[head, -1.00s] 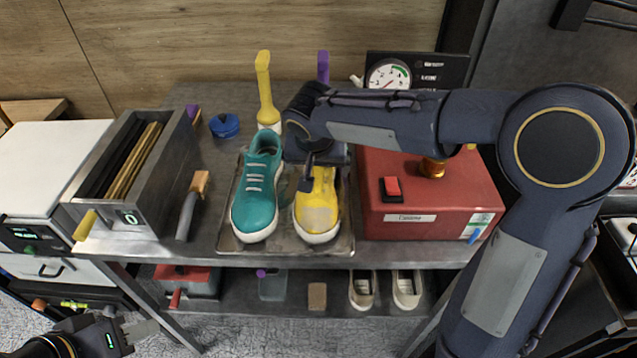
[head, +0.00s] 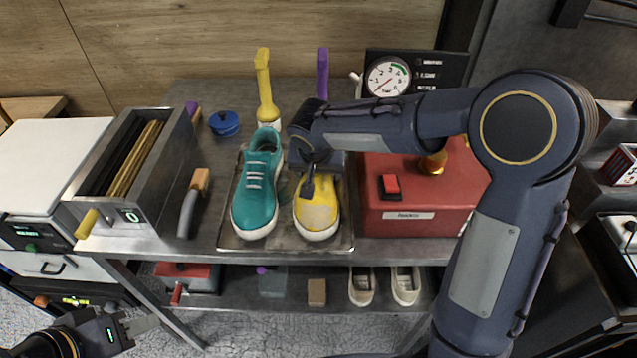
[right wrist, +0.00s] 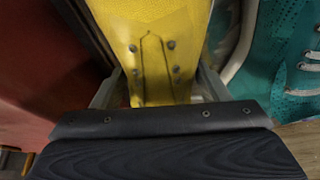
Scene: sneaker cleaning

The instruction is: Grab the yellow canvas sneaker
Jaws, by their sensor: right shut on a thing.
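The yellow canvas sneaker (head: 317,217) sits on the metal tray (head: 286,243), toe toward me, beside a teal sneaker (head: 256,195). My right gripper (head: 309,186) is at the yellow sneaker's upper from above, its heel part hidden by the arm. In the right wrist view the yellow sneaker (right wrist: 155,50) lies between the two fingers, which are shut on it. My left gripper (head: 140,326) is at the lower left, below the tabletop, away from the sneakers. Its fingers show only in part, so its opening is unclear.
A red box (head: 420,200) stands close to the right of the tray. A metal bin (head: 135,165) and a brush with a wooden end (head: 190,205) are to the left. Yellow and purple upright handles stand behind. Beige shoes (head: 405,285) are on the lower shelf.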

